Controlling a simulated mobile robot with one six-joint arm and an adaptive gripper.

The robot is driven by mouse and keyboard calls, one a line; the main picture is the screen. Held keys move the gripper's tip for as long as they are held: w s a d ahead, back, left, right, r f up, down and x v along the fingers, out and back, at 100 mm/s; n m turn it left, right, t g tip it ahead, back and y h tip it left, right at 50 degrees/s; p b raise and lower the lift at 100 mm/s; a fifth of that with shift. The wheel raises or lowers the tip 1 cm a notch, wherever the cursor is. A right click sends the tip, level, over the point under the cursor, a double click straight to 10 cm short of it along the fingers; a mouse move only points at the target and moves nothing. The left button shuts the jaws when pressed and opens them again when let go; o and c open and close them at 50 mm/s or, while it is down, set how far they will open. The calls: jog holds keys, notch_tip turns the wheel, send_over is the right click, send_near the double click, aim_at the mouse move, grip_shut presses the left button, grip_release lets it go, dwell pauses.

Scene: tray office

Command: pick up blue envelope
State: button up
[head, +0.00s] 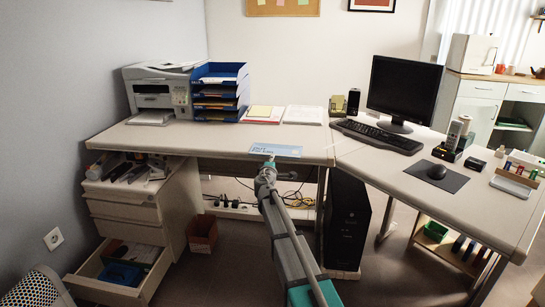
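A light blue envelope (276,150) shows at the front edge of the desk (225,138), left of the corner where the two desk parts meet. Its top face is visible with some faint markings. My gripper (269,163) is at the end of my arm, right at the near edge of the envelope in the picture. The fingers are small and partly hidden, so I cannot tell whether they are open, shut or touching the envelope. I also cannot tell whether the envelope rests on the desk or is raised.
A blue letter tray stack (221,90) and a printer (158,92) stand at the back left. Papers (303,115) lie behind the envelope. A keyboard (377,137) and monitor (404,90) are to the right. Open drawers (125,266) jut out at left; a black computer tower (346,220) stands below the desk.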

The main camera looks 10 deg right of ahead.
aim_at(274, 150)
jog(key=shift+x, duration=2.55)
jog(key=shift+c, duration=0.2)
grip_shut()
jog(key=shift+r, duration=0.1)
notch_tip(274, 150, up, 2)
jog(key=p, duration=0.2)
jog(key=shift+r+p, duration=0.25)
jog(key=shift+p, duration=0.05)
